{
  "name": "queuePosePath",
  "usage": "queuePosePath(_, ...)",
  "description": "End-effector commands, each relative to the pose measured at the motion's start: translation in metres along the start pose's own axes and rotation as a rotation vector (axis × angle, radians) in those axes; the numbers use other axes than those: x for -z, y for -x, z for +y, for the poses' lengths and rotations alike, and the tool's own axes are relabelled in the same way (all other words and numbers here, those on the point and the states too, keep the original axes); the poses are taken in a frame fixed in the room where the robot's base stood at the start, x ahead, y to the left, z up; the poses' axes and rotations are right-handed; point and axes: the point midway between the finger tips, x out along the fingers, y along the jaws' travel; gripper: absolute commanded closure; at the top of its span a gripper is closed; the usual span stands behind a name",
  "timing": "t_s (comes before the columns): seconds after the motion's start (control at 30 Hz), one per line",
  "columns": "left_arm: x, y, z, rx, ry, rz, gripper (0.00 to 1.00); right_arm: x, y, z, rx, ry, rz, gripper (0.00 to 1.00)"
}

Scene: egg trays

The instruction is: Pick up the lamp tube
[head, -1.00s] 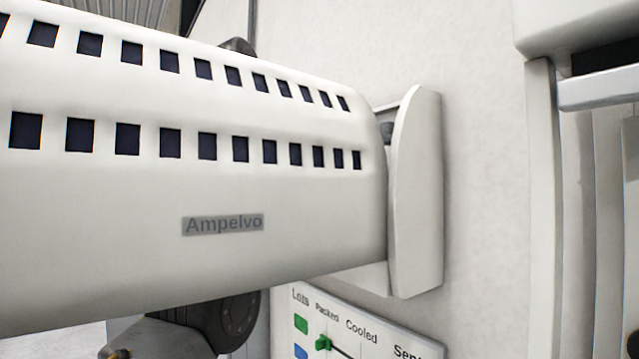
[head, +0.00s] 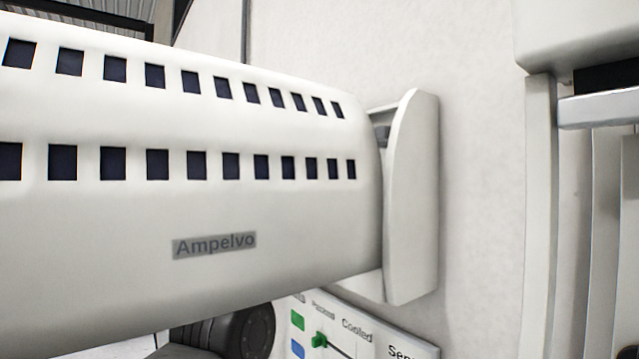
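A large white housing (head: 120,215) labelled "Ampelvo", with two rows of dark square slots, fills the left and middle of the head view. It is very close to the camera. Its right end meets a white end bracket (head: 413,200) at the pale wall. I cannot make out a separate lamp tube; any tube inside or behind the housing is hidden. A dark round part, probably a joint of one of my arms, shows under the housing at the lower left. Neither of my grippers can be seen.
A board (head: 345,335) with green and blue marks and the words "Packed" and "Cooled" is on the wall below the bracket. White equipment with a pale bar (head: 598,110) stands at the right. Bare wall (head: 485,200) lies between it and the bracket.

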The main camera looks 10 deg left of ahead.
Motion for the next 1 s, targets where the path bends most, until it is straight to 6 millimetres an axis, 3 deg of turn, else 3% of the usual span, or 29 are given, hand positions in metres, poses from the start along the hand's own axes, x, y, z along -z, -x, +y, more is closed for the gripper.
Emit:
queuePosePath(0.27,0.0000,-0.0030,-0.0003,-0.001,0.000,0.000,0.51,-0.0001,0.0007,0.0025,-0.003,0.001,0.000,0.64)
queuePosePath(0.57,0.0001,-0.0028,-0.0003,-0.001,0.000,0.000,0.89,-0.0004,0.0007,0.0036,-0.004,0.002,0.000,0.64)
queuePosePath(1.0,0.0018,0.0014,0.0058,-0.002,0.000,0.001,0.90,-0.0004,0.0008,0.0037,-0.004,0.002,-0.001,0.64)
